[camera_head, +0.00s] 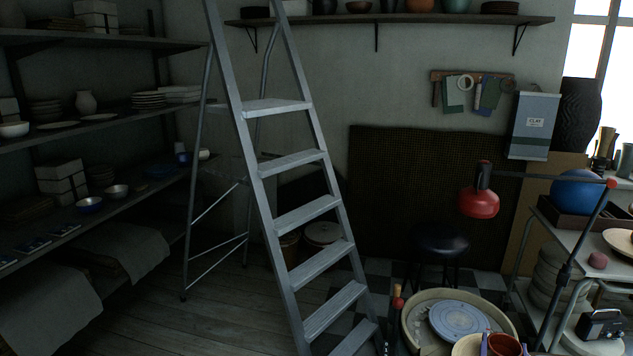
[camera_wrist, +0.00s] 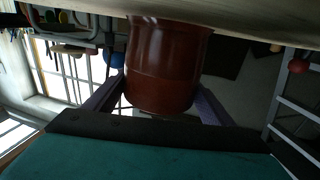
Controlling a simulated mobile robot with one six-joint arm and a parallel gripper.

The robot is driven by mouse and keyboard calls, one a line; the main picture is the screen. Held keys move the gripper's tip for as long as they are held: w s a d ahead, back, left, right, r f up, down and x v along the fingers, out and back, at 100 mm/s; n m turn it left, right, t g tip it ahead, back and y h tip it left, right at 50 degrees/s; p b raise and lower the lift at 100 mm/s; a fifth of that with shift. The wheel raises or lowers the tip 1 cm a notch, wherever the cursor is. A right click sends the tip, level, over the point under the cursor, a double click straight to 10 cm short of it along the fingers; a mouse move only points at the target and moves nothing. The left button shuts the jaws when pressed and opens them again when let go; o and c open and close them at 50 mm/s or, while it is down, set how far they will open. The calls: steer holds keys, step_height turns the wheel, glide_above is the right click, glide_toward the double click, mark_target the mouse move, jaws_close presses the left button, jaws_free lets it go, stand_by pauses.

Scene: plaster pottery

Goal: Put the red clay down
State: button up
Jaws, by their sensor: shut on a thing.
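The red clay (camera_wrist: 162,65) is a smooth red-brown, pot-shaped piece. In the wrist view it fills the middle between the two purple fingers of my gripper (camera_wrist: 158,95), which is shut on it. In the head view the red clay (camera_head: 505,346) shows at the bottom edge as an open-topped round piece, with my gripper's purple fingers on either side. A pale surface (camera_wrist: 255,22) lies at its far end in the wrist view; I cannot tell whether they touch. The lower part of the clay is cut off in the head view.
A potter's wheel (camera_head: 460,322) in a pale basin stands just behind the clay. A metal cart (camera_head: 570,222) at the right holds a blue ball (camera_head: 577,190) and a small reddish lump (camera_head: 598,260). A red lamp (camera_head: 479,202) hangs above the wheel. A stepladder (camera_head: 308,213) stands left.

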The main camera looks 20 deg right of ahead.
steer(key=w+a+r+n+t+y+p, duration=0.25)
steer(key=w+a+r+n+y, duration=0.5)
steer(key=w+a, duration=0.75)
steer(key=w+a+r+n+t+y+p, duration=0.2)
steer(key=w+a+r+t+y, duration=0.25)
steer(key=w+a+r, duration=0.8)
steer(key=w+a+r+n+g+y+p, duration=0.1)
steer(key=w+a+n+y, duration=0.3)
steer(key=a, duration=0.6)
steer(key=w+a+r+n+g+y, duration=0.15)
steer(key=a+y, duration=0.35)
steer(key=a, duration=0.6)
steer(key=s+a+f+n+g+y, duration=0.3)
steer(key=s+a+n+g+y, duration=0.2)
steer(key=a, duration=0.6)
steer(key=shift+s+a+f+n+g+y, duration=0.2)
steer(key=shift+s+n+g+y, duration=0.3)
steer(key=shift+y, duration=0.6)
steer(key=shift+s, duration=0.2)
